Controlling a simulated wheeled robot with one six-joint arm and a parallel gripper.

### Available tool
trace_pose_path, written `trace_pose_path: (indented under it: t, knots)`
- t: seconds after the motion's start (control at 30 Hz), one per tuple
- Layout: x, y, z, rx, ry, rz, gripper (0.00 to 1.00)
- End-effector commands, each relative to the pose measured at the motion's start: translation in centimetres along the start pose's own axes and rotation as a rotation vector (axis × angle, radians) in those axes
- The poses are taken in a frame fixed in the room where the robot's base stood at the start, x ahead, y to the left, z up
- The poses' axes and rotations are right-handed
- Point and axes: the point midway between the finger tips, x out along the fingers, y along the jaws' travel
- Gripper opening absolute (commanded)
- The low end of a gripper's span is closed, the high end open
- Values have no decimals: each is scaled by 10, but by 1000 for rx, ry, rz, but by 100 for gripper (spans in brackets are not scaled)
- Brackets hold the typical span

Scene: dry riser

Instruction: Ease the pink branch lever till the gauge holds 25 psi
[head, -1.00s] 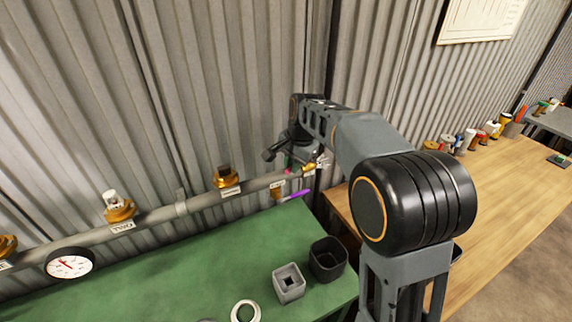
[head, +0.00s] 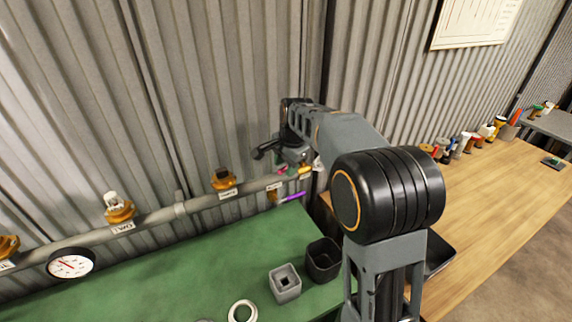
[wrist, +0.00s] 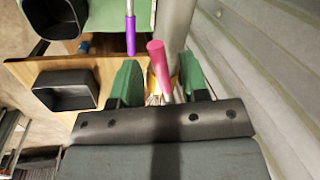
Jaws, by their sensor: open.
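The pink lever (wrist: 157,55) stands between the green finger pads of my open gripper (wrist: 159,80) in the wrist view. There is a gap on either side of it, and I cannot tell any contact. In the head view, a small part of the pink lever (head: 282,171) shows beside my gripper at the pipe's right end. The round white gauge (head: 71,264) hangs on the pipe at the far left. Its red needle shows, but its figures are too small to read. A purple lever (wrist: 130,34) is just left of the pink one in the wrist view.
The grey pipe (head: 152,218) runs along the corrugated wall and carries several brass valves, one with a white top (head: 119,208). Grey (head: 285,290) and black (head: 323,268) square cups and a white ring (head: 243,311) are on the green bench (head: 190,280). A wooden bench (head: 480,200) lies right.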

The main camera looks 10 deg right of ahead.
Motion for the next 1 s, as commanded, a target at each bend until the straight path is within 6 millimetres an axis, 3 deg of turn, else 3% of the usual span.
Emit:
trace_pose_path:
  t: [0.27, 0.7, 1.0]
  knots:
    - [-9, -1, 0, -1, 2, -3, 41]
    - [-94, 0, 0, 0, 2, -3, 41]
    - [-131, 0, 0, 1, 1, -1, 41]
